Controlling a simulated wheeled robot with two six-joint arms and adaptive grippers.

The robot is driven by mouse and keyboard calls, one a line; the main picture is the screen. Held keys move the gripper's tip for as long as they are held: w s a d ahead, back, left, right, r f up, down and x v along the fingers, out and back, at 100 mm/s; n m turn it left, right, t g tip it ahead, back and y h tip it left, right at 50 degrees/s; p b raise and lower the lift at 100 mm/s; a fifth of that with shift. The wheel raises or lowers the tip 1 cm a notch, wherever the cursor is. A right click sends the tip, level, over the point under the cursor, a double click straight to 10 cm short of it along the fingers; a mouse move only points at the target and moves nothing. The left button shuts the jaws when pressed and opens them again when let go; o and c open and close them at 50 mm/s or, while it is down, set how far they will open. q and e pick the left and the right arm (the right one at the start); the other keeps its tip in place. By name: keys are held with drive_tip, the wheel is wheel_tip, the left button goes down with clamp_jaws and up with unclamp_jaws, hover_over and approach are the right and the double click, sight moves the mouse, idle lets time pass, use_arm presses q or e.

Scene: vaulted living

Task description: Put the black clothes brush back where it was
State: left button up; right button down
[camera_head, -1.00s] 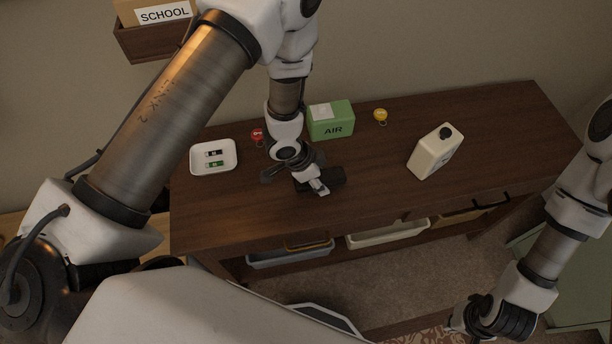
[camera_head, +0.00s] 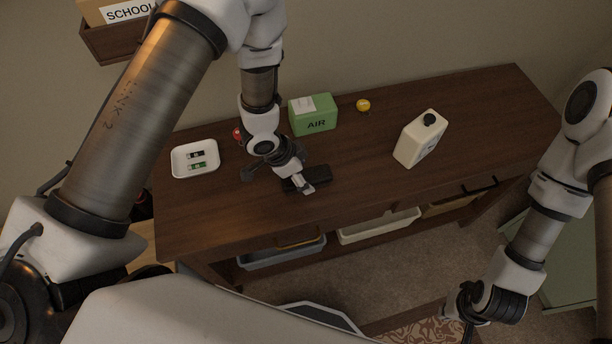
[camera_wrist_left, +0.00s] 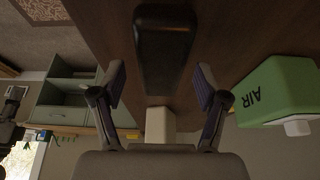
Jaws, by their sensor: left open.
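The black clothes brush (camera_head: 318,178) lies on the dark wooden table, in front of the green AIR box. It also shows in the left wrist view (camera_wrist_left: 165,50) as a long dark block, top centre, just beyond the fingertips. My left gripper (camera_wrist_left: 160,88) is open, with a finger to either side of the brush's line and nothing between the tips. In the head view my left gripper (camera_head: 296,180) is at the brush and partly covers it; whether they touch is unclear. My right gripper (camera_head: 468,308) hangs low at the right, away from the table; its fingers are unclear.
A green AIR box (camera_head: 313,118), a yellow round item (camera_head: 363,105) and a red item (camera_head: 238,133) stand along the back. A white tray (camera_head: 180,163) with small items is at left, a cream bottle (camera_head: 420,140) at right. Bins sit below. The table's front right is clear.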

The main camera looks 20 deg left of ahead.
use_arm(q)
drive_tip(key=v, duration=0.9)
drive_tip(key=shift+r, duration=0.25)
